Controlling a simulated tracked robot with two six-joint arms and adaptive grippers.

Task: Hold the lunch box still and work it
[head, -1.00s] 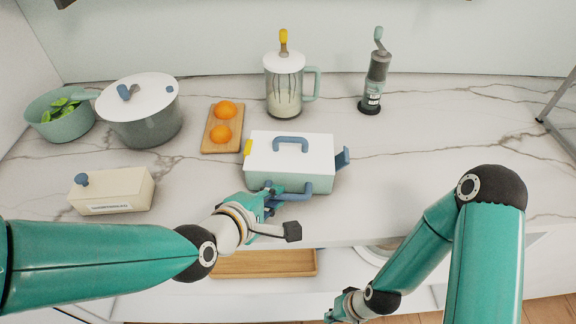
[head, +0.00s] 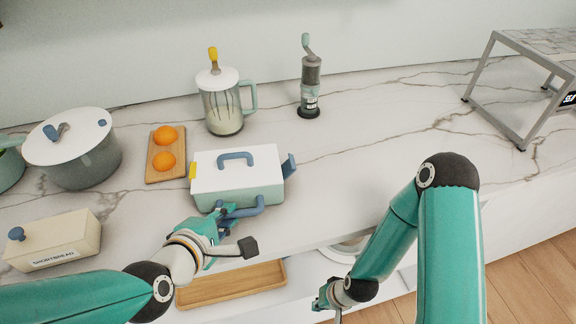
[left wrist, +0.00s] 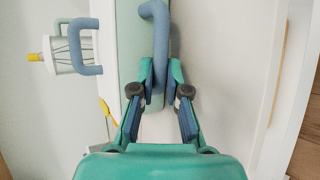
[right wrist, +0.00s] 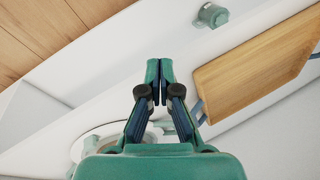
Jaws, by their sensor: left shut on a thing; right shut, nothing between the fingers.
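The lunch box (head: 238,188) stands on the marble counter, with a white lid, a pale green body and a blue lid handle (head: 236,157). A yellow latch (head: 193,170) is on its left end and a blue latch (head: 289,166) sticks out at its right end. My left gripper (head: 226,213) is shut on the blue front handle (head: 250,209); the handle also shows between the fingers in the left wrist view (left wrist: 158,50). My right gripper (head: 320,300) is shut and empty, low in front of the counter; its fingertips meet in the right wrist view (right wrist: 160,75).
A board with two oranges (head: 165,148), a whisk jug (head: 222,105) and a grinder (head: 310,85) stand behind. A pot (head: 75,150) and shortbread box (head: 52,240) are left. A wooden tray (head: 230,285) lies below the counter edge. The counter right of the lunch box is clear.

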